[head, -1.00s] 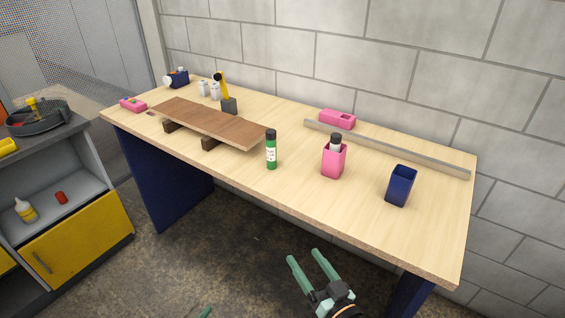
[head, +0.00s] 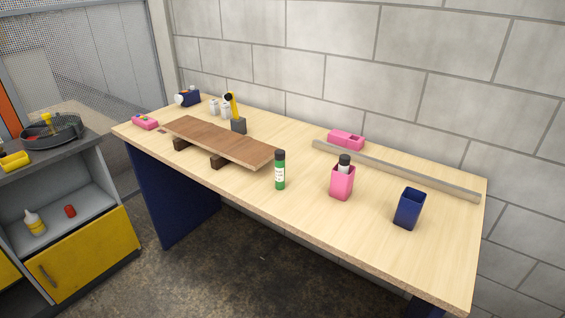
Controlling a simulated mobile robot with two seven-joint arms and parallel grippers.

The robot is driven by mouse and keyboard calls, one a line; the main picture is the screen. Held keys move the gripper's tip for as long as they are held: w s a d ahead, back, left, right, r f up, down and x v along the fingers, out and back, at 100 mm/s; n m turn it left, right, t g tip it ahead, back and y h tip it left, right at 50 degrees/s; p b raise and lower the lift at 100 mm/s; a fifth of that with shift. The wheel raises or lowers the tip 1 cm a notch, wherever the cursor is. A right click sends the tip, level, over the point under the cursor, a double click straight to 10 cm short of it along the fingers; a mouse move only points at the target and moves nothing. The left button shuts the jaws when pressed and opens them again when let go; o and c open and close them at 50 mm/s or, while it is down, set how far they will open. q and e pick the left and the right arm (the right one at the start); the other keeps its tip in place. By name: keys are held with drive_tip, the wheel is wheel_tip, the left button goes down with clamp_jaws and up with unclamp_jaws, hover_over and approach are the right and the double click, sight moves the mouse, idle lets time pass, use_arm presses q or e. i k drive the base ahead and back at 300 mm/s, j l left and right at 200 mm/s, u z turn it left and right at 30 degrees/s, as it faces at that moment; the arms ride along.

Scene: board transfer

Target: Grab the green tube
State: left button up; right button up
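The green tube (head: 280,171) stands upright on the wooden workbench (head: 350,238). It has a black cap and a white label. It stands just right of the near right end of a brown board (head: 222,141) and left of a pink cup (head: 342,182). Neither of my grippers shows in the head view now.
The brown board rests on dark blocks (head: 218,160). The pink cup holds a dark-capped bottle (head: 344,162). A blue cup (head: 409,208) stands to its right. A grey metal bar (head: 400,171) and a pink box (head: 346,139) lie at the back. The bench front before the tube is clear.

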sight(280, 154)
drive_tip(key=j+z, duration=0.15)
drive_tip(key=z, duration=0.15)
drive_tip(key=i+j+z, duration=0.1)
drive_tip(key=z, duration=0.25)
drive_tip(key=i+j+z, duration=0.2)
drive_tip(key=j, duration=0.25)
drive_tip(key=j+z, duration=0.2)
drive_tip(key=j, duration=0.25)
drive_tip(key=j+z, duration=0.2)
drive_tip(key=j, duration=1.6)
